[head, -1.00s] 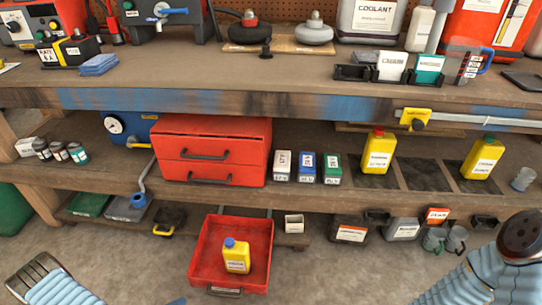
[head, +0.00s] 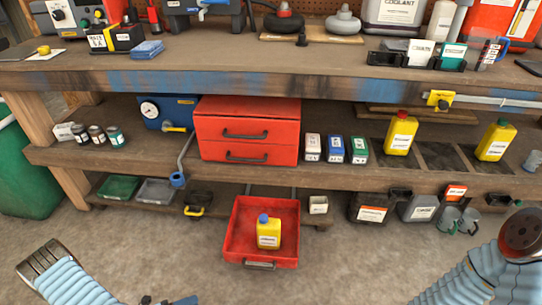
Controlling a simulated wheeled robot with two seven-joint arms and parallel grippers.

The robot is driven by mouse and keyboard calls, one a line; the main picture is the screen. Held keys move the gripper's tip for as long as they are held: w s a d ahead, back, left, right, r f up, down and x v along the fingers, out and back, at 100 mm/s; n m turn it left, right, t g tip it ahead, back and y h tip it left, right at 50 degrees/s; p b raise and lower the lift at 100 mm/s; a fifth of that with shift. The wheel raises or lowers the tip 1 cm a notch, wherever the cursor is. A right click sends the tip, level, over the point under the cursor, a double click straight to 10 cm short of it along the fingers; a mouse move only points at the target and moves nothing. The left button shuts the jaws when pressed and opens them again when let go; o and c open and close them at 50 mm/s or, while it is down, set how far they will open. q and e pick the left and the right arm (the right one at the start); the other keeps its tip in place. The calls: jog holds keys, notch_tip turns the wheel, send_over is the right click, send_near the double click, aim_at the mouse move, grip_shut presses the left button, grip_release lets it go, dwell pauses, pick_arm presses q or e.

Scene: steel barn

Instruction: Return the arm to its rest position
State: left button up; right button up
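My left arm comes in at the lower left with a pale blue ribbed sleeve. Small dark and blue parts, probably of my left gripper (head: 168,300), just show at the bottom edge; its fingers cannot be made out. My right arm stands at the lower right, its sleeve bent under a dark round joint. My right gripper is out of view. A yellow bottle with a blue cap (head: 268,232) stands upright in the open red drawer (head: 240,250) low in front of the bench, apart from both arms.
The workbench (head: 330,83) runs across the view. Its lower shelf holds a red two-drawer chest (head: 246,116), small boxes (head: 335,149) and two yellow jugs (head: 400,134). Bins stand beneath. A green barrel (head: 25,170) is at far left.

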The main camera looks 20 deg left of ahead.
pick_arm(q)
jog(key=s+d+f+m+g+b, duration=0.1)
jog(key=d+f+m+g+b, duration=0.2)
jog(key=d+m+g, duration=1.65)
jog(key=w+d+r+m+t+y, duration=0.1)
jog(key=w+d+m+t+y, duration=0.1)
jog(key=m, duration=1.1)
jog(key=w+d+r+m+t+y+b, duration=0.1)
jog(key=w+d+m+t+y, duration=0.2)
jog(key=m, duration=0.9)
jog(key=w+t, duration=0.1)
jog(key=t, duration=0.2)
jog(key=shift+w+d+r+m+y, duration=0.2)
jog(key=shift+w+r+m+y, duration=0.15)
jog(key=shift+w+r+y, duration=0.05)
